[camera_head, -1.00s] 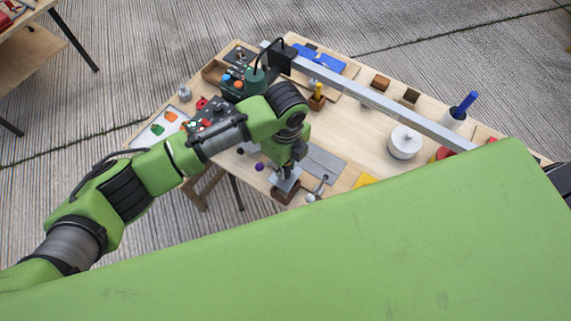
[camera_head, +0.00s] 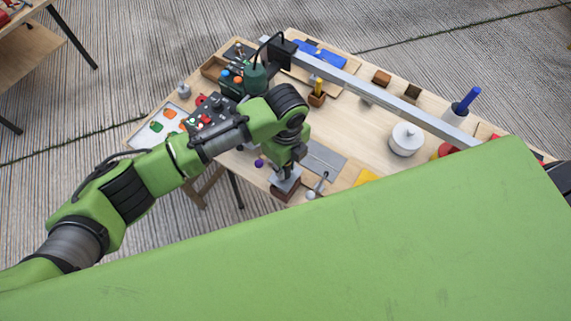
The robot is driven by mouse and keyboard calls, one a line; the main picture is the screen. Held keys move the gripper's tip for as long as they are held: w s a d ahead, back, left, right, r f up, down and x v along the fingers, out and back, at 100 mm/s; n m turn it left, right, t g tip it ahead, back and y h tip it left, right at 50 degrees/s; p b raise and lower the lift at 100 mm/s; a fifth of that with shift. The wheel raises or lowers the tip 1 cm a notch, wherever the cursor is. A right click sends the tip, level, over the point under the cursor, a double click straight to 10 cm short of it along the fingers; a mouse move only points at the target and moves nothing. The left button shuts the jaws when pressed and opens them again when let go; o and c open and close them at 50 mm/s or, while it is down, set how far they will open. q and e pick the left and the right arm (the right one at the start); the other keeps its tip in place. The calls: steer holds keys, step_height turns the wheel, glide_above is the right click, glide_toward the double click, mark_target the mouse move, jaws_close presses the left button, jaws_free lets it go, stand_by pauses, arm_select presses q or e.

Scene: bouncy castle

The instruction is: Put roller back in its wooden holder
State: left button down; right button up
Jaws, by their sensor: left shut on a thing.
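My left gripper (camera_head: 285,180) points down at the near edge of the workbench, over a dark brown wooden block (camera_head: 288,192) that looks like the holder. The gripper is shut, apparently on the roller, but its jaws and what they hold are largely hidden by my wrist. I cannot tell whether the held thing is inside the block or just above it. My right gripper is not in view.
The wooden workbench (camera_head: 365,145) carries a grey plate (camera_head: 325,158), a white round pot (camera_head: 406,139), a long metal bar (camera_head: 400,108) and a blue-handled tool (camera_head: 467,99). A control box (camera_head: 210,113) stands at left. My green body covers the lower right.

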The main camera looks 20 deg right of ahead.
arm_select(q)
steer(key=shift+f, duration=0.15)
steer(key=shift+f+b, duration=0.75)
steer(key=shift+f, duration=0.3)
steer(key=shift+f, duration=0.2)
stand_by(0.4)
steer(key=shift+f+b, duration=0.4)
steer(key=shift+f, duration=0.15)
steer(key=c, duration=1.1)
jaws_free()
steer(key=shift+f, duration=0.1)
